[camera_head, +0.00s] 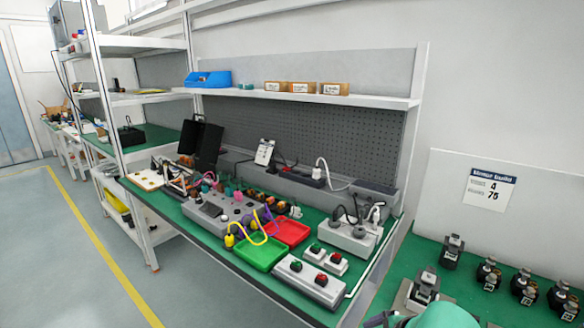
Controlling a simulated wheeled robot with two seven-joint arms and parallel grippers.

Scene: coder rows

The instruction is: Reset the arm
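Neither of my grippers can be made out in the head view. A rounded teal shape with a dark piece beside it is cut off by the bottom edge at the right. I cannot tell whether it is part of one of my arms.
A green-topped workbench (285,316) holds a green tray (262,254), a red tray (292,232), a grey button box (308,285) and cables. A second green bench (520,255) at right carries several dark devices. A shelf (375,99) hangs above. Open floor (60,270) lies at left.

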